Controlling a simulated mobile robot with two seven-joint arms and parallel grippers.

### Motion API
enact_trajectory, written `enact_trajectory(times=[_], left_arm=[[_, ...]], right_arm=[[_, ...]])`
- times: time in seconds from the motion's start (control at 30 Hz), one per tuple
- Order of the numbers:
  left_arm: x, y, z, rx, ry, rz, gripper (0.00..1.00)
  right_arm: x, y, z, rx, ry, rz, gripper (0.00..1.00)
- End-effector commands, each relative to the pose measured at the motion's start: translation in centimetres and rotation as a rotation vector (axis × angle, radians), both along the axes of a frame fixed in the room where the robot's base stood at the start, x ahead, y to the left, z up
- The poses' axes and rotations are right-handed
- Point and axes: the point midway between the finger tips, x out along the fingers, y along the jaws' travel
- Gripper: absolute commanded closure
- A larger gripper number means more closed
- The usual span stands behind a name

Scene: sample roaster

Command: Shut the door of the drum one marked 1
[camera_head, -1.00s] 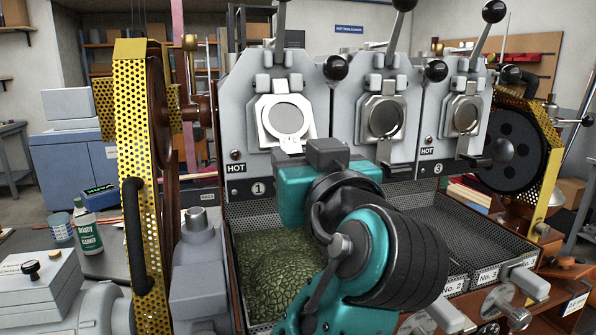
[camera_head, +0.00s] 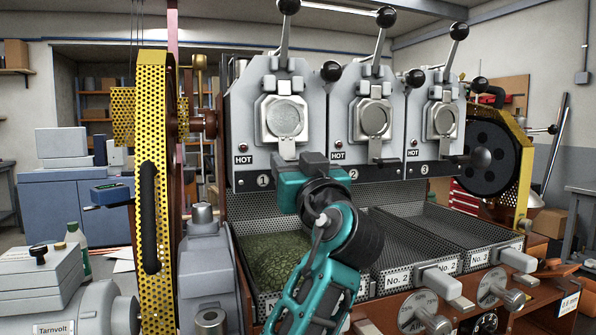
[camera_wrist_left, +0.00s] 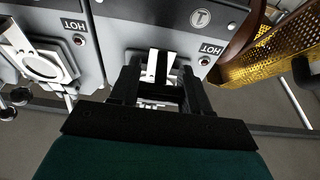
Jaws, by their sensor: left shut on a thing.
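Drum one is the left grey housing, with a plate marked 1 (camera_head: 263,180). Its door (camera_head: 287,118), a round disc in a metal frame, sits on the front face and looks about flush, like the doors of drums two (camera_head: 374,120) and three (camera_head: 443,121); I cannot tell if it is fully closed. A lever (camera_head: 285,38) with a black knob stands upright above it. My left gripper (camera_wrist_left: 160,85) is shut on the door's light lower tab (camera_wrist_left: 155,62), which shows between its dark fingers. In the head view my gripper hides the tab's lower end. My right gripper is out of view.
HOT labels mark the housings. Green beans (camera_head: 268,258) lie in the mesh tray under drum one. Other mesh trays (camera_head: 455,235) to the right look empty. A yellow perforated guard (camera_head: 150,100) stands close on the left. Knobs (camera_head: 425,315) line the front edge.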

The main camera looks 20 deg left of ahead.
Motion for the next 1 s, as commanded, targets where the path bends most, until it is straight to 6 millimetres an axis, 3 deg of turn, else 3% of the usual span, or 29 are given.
enact_trajectory(times=[0.3, 0.77, 0.8, 1.0], left_arm=[[1.19, 0.88, -0.56, -0.003, 0.004, 0.002, 1.0], [1.27, 0.95, -0.27, -0.001, -0.002, 0.0, 1.0], [1.27, 0.94, -0.25, -0.001, -0.003, 0.0, 0.53], [1.25, 0.9, -0.3, 0.0, -0.002, 0.0, 0.36]], right_arm=[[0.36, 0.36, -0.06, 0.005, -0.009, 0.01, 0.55], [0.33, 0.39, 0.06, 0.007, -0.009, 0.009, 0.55], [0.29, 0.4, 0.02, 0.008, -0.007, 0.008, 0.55], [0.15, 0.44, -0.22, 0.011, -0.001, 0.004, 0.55]])
